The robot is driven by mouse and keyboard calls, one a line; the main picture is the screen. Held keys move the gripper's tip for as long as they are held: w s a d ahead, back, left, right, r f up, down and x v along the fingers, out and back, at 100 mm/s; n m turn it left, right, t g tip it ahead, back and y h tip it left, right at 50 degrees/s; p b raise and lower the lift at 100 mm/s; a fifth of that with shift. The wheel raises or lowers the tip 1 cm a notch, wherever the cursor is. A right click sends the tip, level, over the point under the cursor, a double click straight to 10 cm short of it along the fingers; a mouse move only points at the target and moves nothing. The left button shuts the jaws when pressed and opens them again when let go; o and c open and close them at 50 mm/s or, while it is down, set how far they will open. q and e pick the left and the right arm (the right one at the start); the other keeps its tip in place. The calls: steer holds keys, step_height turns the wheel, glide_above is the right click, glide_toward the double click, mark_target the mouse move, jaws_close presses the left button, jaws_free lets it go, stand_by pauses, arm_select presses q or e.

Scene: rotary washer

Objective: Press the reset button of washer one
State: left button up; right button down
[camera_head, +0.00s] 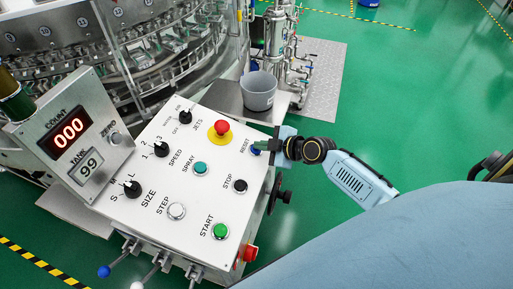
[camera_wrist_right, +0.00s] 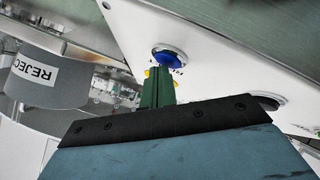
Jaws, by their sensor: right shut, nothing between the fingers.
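The washer's white control panel (camera_head: 160,180) fills the middle of the head view. Its blue reset button (camera_head: 255,150) sits at the upper right edge, under the label RESET, partly hidden by my right gripper. My right gripper (camera_head: 262,146) comes in from the right with its fingers shut and empty at that button. In the right wrist view the blue button (camera_wrist_right: 168,60) sits in a silver ring, and the green fingertips (camera_wrist_right: 157,72) are right at its lower edge. I cannot tell whether they touch or press it. My left gripper is not in view.
A red emergency knob (camera_head: 222,128), a black stop button (camera_head: 239,186) and a green start button (camera_head: 220,231) are nearby on the panel. A grey reject bucket (camera_head: 259,92) stands behind it. A black handwheel (camera_head: 283,195) juts from the right side. Green floor is open to the right.

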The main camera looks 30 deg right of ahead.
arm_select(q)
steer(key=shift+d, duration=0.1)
arm_select(e)
steer(key=shift+r, duration=0.2)
steer(key=shift+s+d+r+p, duration=0.15)
steer(key=shift+r+p, duration=0.25)
steer(key=shift+p, duration=0.05)
steer(key=shift+r, duration=0.15)
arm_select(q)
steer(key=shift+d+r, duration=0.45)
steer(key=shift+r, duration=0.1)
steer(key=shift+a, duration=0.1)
